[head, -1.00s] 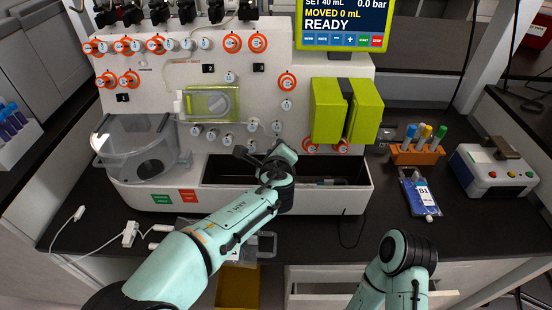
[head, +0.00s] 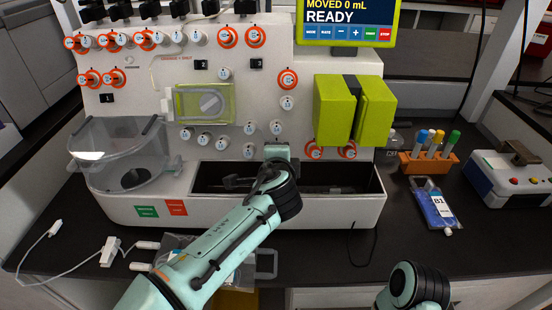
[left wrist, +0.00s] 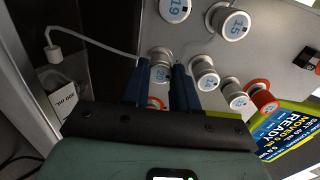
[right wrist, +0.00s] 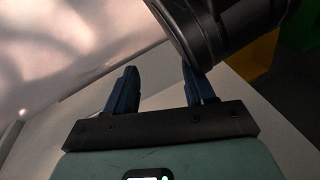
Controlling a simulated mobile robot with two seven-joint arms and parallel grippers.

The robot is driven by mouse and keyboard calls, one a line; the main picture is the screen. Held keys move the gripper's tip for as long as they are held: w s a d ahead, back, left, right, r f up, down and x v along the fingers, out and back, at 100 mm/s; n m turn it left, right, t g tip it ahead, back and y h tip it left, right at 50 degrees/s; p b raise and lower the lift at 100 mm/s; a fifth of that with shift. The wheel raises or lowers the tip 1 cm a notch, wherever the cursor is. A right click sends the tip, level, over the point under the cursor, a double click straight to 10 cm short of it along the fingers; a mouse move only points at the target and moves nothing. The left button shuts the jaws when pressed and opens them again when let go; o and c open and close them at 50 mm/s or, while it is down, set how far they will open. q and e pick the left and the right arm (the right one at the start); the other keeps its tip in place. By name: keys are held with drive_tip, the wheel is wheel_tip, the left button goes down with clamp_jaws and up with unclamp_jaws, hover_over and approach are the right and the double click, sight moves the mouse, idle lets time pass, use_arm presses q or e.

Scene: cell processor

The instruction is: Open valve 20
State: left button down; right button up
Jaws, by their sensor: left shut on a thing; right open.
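Valve 20 (left wrist: 160,73) is a small white knob with a blue number label, seen in the left wrist view on the machine's pale front panel. My left gripper (left wrist: 158,84) has its two blue fingers on either side of the knob and is shut on it. A bit of orange shows between the fingers below the knob. In the head view my left arm reaches to the lower middle of the panel, where its end hides the valve. My right gripper (right wrist: 160,84) is open and empty in the right wrist view, away from the panel; the head view shows only its arm.
Valve 19 (left wrist: 175,7) and valve 15 (left wrist: 234,24) sit close by. A white tube runs to the valve's left. In the head view, the machine's open trough (head: 335,207) lies below, the green block (head: 335,110) to the right, and the blue bag (head: 436,206) on the bench.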

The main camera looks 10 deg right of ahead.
drive_tip(key=shift+s+f, duration=0.2)
drive_tip(key=shift+s, duration=0.05)
use_arm(q)
drive_tip(key=c, duration=0.9)
unclamp_jaws()
drive_tip(key=shift+o, duration=0.2)
drive_tip(key=v, duration=1.3)
drive_tip(key=shift+s+p, duration=0.2)
drive_tip(key=shift+p, duration=0.1)
use_arm(e)
drive_tip(key=shift+w+a+r, duration=0.1)
drive_tip(key=shift+w+r, duration=0.6)
drive_tip(key=shift+w, duration=0.05)
use_arm(q)
drive_tip(key=shift+r, duration=0.1)
